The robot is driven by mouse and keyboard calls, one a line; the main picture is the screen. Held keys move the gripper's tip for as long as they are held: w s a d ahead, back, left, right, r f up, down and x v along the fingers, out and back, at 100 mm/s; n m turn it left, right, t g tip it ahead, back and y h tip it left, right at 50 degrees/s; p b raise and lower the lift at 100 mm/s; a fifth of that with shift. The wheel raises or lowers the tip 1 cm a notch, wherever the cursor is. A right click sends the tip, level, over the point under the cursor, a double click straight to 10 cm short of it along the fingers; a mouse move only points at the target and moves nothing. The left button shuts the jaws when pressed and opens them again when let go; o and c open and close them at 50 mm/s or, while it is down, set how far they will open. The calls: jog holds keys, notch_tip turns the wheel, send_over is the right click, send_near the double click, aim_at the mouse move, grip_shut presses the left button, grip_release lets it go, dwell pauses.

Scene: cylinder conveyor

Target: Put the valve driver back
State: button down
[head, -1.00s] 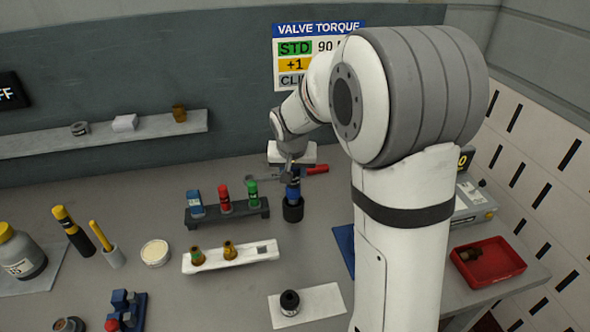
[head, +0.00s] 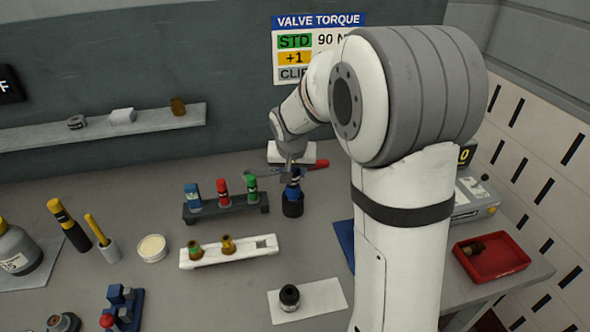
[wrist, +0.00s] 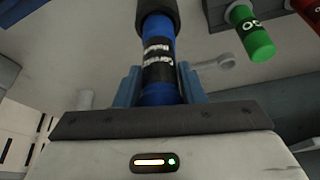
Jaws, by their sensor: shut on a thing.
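The valve driver (head: 293,189) is a blue rod with a black band, upright below my gripper (head: 290,171). In the wrist view, the blue driver (wrist: 159,93) stands between the two blue-grey fingers of my gripper (wrist: 158,88), which are shut on it. White lettering shows on its black band. Its far end meets a wider black cylindrical piece (head: 293,207), also at the top edge of the wrist view (wrist: 157,10). I cannot tell whether this piece is a holder around the driver or part of it. The driver's upper end is hidden by the gripper.
Left of the driver stands a dark rack (head: 232,209) with blue, red and green tools. A white tray (head: 207,257) with brass fittings lies in front. A black part (head: 289,297) sits on a white pad. A red bin (head: 491,258) is at right. A red-handled tool lies behind.

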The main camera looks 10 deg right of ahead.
jog(key=shift+f+b, duration=1.4)
jog(key=shift+f, duration=0.1)
jog(key=c, duration=0.9)
grip_release()
jog(key=shift+o, duration=0.2)
notch_tip(320, 180, up, 6)
jog(key=p, duration=0.3)
